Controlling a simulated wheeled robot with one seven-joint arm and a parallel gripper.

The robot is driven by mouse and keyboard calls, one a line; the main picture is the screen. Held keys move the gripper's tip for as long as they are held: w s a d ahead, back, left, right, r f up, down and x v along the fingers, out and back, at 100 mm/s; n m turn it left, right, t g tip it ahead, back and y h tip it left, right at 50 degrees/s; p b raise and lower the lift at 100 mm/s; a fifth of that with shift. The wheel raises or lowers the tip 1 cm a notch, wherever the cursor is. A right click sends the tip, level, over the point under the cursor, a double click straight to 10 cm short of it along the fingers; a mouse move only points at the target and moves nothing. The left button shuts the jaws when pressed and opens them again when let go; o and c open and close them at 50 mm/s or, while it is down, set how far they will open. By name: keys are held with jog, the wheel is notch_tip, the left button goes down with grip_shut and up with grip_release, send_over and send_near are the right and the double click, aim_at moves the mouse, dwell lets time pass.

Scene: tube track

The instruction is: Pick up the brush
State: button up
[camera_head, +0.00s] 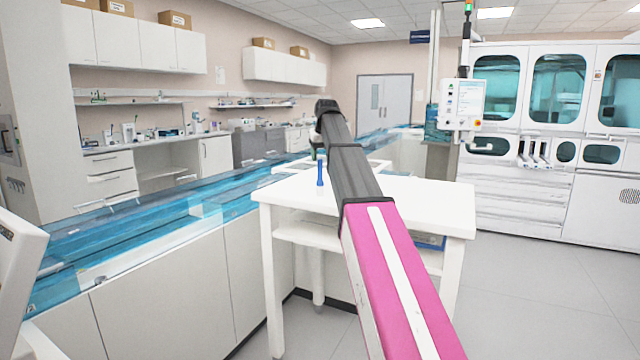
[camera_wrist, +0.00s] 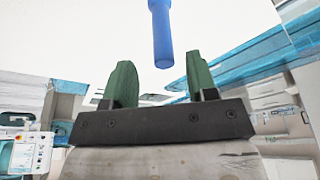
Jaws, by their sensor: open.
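The brush (camera_head: 320,174) is a slim blue upright shape on the white table (camera_head: 420,196) in the head view, just left of my arm. In the wrist view a blue rod, the brush (camera_wrist: 162,34), enters from the top edge and its end lies beyond my fingertips, in line with the gap between them. My gripper (camera_wrist: 161,78) has two green fingers spread apart with nothing between them. It is apart from the brush. In the head view my arm hides most of the gripper. The brush's bristles cannot be made out.
A blue-covered tube track (camera_head: 130,240) on a white cabinet runs along the table's left side. A white tray-like piece (camera_head: 374,166) lies near the table's back, partly hidden by my arm. The table's right part is bare. A large white machine (camera_head: 550,130) stands back right.

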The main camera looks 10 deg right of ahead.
aim_at(320, 165)
jog(key=x, duration=0.4)
jog(key=shift+w+a+f, duration=0.1)
jog(key=shift+a+f, duration=0.1)
jog(key=shift+f, duration=0.15)
grip_shut()
jog(key=shift+r, duration=0.1)
